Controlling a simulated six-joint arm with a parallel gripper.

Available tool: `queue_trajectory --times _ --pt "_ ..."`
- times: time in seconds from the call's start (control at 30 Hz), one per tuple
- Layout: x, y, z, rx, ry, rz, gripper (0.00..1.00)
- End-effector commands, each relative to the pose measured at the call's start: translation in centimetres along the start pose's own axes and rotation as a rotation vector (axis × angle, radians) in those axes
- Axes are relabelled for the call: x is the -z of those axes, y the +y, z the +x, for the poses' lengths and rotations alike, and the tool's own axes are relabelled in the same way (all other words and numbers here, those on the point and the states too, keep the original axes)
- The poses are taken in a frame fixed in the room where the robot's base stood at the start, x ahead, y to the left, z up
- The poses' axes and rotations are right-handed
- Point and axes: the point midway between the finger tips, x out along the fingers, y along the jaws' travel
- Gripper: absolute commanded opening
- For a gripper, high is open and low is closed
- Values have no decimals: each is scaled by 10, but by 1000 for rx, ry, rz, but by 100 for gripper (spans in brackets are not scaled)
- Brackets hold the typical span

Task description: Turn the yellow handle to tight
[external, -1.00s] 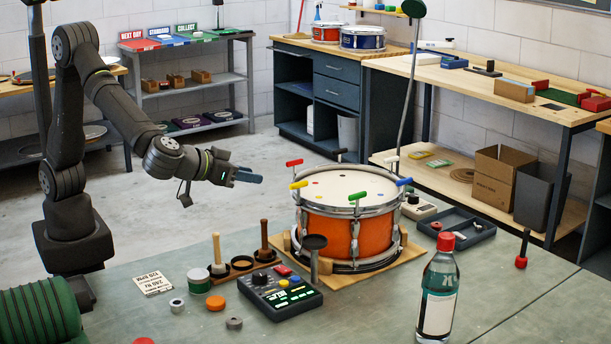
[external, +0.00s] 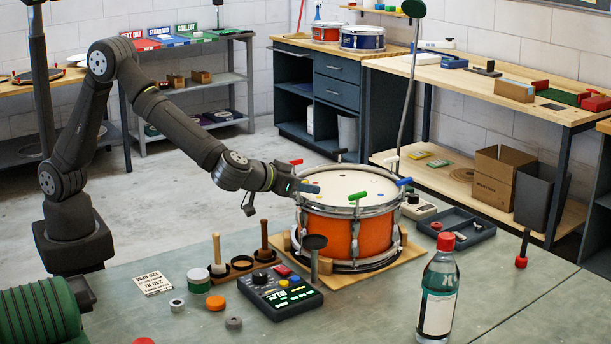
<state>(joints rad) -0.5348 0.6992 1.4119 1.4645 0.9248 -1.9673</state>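The orange snare drum (external: 325,234) stands on a wooden board on the bench, with coloured T-handles around its rim. My gripper (external: 311,189) is at the drum's left rim, where the yellow handle stood in the earlier view. A red handle (external: 296,162) is at the back left of the rim, a green handle (external: 358,196) at the front, and a blue handle (external: 404,182) at the right.
A control box (external: 280,294) with coloured buttons and a mallet rack (external: 241,264) stand in front and left of the drum. A bottle (external: 437,300) with a red cap stands at front right. A dark tray (external: 470,232) lies right of the drum.

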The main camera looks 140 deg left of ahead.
Motion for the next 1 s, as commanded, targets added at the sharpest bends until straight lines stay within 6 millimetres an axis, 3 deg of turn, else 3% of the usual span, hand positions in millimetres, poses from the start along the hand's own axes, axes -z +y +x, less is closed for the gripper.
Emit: queue_trajectory --times 0.3,0.47,1.0 --pt "0 0 2 0 0 0 31" --pt "0 0 2 0 0 0 0" --pt "0 1 2 -102 -1 43 0"
